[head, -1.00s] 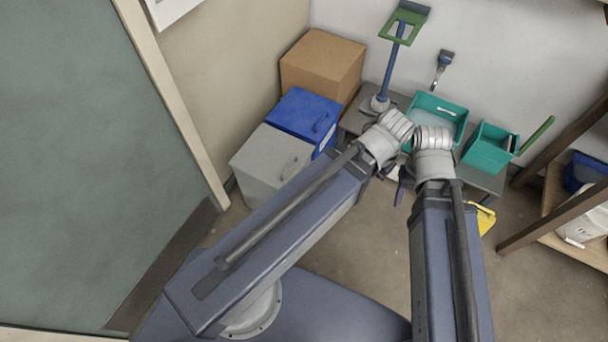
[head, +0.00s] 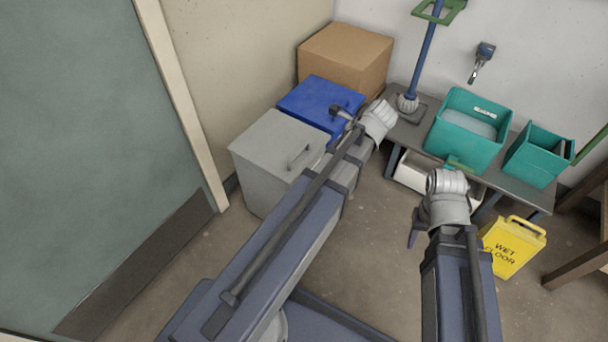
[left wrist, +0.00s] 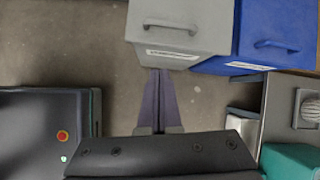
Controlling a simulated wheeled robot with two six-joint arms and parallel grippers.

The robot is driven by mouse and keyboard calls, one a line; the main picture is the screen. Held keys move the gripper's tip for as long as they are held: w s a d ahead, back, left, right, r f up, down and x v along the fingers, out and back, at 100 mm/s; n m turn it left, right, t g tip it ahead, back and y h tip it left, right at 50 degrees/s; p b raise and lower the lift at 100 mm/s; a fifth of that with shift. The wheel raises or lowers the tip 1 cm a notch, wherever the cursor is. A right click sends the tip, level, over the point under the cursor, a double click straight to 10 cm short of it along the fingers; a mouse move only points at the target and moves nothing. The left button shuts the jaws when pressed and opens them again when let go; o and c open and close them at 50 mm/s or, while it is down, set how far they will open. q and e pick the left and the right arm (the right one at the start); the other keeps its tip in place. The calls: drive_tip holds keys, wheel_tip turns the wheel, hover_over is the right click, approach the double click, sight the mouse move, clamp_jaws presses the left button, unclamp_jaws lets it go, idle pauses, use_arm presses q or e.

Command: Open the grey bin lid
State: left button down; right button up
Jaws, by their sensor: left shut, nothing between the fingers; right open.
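The grey bin (head: 255,178) stands at the left beside the blue bin, its lid (head: 265,138) shut flat. A grey bar handle (head: 300,157) shows on the lid's right part. The left wrist view shows the lid (left wrist: 200,12) and its handle (left wrist: 170,26) at the top. My left gripper (left wrist: 160,72) is shut and empty, its purple fingertips just below the bin's labelled front in that picture; I cannot tell the height gap. My right gripper (head: 413,238) is open and empty above the floor, well right of the bin.
The blue bin (head: 318,98) adjoins the grey one, with a cardboard box (head: 345,55) behind. A low bench (head: 408,132) carries teal tubs (head: 468,128). A yellow wet-floor sign (head: 513,250) stands at the right. A door (head: 80,140) is at the left. Floor before the bins is clear.

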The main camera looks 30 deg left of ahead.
use_arm(q)
drive_tip(key=w+a+f+m+y+b, duration=0.1)
drive_tip(key=a+f+m+b, duration=0.1)
drive_tip(key=a+f+b, duration=0.1)
drive_tip(key=shift+w+a+f+m, duration=0.35)
drive_tip(key=shift+a+f, duration=0.25)
drive_tip(key=shift+a, duration=0.2)
use_arm(e)
wheel_tip(320, 180, down, 5)
drive_tip(key=shift+f, duration=0.2)
use_arm(q)
drive_tip(key=b, duration=0.8)
approach(297, 161)
drive_tip(key=x, duration=0.4)
drive_tip(key=shift+w+f, duration=0.1)
drive_tip(key=shift+f, duration=0.1)
drive_tip(key=shift+a+f, duration=0.45)
use_arm(e)
wheel_tip(297, 161, down, 8)
drive_tip(key=shift+a+r, duration=0.1)
